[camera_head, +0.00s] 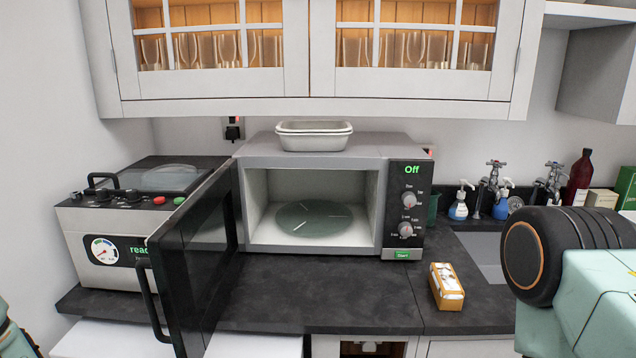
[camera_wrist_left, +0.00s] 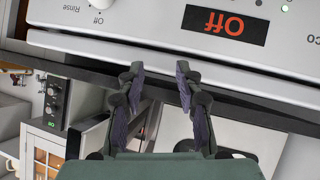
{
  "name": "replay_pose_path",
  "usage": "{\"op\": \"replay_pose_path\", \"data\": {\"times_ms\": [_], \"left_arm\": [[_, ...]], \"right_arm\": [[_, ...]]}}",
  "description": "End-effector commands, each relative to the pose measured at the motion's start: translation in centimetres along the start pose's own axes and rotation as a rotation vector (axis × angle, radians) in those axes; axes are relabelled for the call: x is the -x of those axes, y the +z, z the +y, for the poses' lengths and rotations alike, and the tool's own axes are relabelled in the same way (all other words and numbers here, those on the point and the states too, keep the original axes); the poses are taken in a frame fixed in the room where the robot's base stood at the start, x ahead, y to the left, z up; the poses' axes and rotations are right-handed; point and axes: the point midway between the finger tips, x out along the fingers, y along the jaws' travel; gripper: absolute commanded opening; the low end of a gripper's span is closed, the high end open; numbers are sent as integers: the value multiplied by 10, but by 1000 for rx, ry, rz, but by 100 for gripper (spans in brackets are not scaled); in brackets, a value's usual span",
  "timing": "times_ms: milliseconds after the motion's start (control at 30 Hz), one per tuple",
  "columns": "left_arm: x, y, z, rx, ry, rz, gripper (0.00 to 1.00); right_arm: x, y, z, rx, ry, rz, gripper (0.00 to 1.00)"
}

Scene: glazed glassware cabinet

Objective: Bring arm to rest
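My left gripper (camera_wrist_left: 158,80) shows in the left wrist view. Its two dark fingers with purple pads are apart, with nothing between them. Behind the fingertips is a white appliance panel (camera_wrist_left: 120,22) with a red "Off" display, upside down in this view. In the head view only a teal bit of what looks like my left arm (camera_head: 12,335) shows at the lower left edge. My right arm (camera_head: 590,290) fills the lower right of the head view, and its gripper is out of view.
A microwave (camera_head: 408,160) reads "Off", its black door (camera_head: 195,265) swung open over the counter. A machine (camera_head: 105,265) stands left. A small orange box (camera_head: 446,287), soap bottles (camera_head: 459,207) and a sink (camera_head: 480,255) are right. The counter middle (camera_head: 320,290) is clear.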

Motion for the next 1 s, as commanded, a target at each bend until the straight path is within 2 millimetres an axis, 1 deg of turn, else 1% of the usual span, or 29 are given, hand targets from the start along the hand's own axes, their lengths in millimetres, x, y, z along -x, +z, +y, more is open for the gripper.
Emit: {"op": "replay_pose_path", "data": {"times_ms": [33,67,100,167,200,267,300,367,400,467,500,600,633,700,800,1000], "left_arm": [[-1,38,11,30,-26,-87,35],[2,57,16,48,-46,-137,35],[8,81,23,67,-72,-206,35],[19,118,33,95,-108,-308,35],[29,141,40,109,-131,-377,35],[46,175,51,129,-166,-479,35],[59,197,57,139,-190,-547,35],[81,228,66,151,-224,-649,35],[97,248,72,156,-249,-716,35],[123,277,80,157,-286,-815,35],[140,294,84,154,-310,-873,35],[163,320,90,122,-335,-954,35],[166,325,92,107,-329,-967,35],[163,332,92,79,-318,-977,35],[159,336,92,59,-311,-979,35],[159,336,92,60,-311,-977,35]], "right_arm": [[-14,0,0,0,0,0,40],[-18,0,0,0,0,0,40],[-23,0,0,0,0,0,40],[-32,0,0,0,0,0,40],[-37,0,0,0,0,0,40],[-46,0,0,0,0,0,40],[-52,0,0,0,0,0,40],[-62,0,0,0,0,0,40],[-70,0,0,0,0,0,40],[-82,0,1,0,0,0,40],[-91,0,1,0,0,0,40],[-108,0,1,0,0,0,40],[-112,0,1,0,0,0,40],[-119,0,1,0,0,0,40],[-125,0,1,0,0,0,40],[-125,0,1,0,0,0,40]]}}
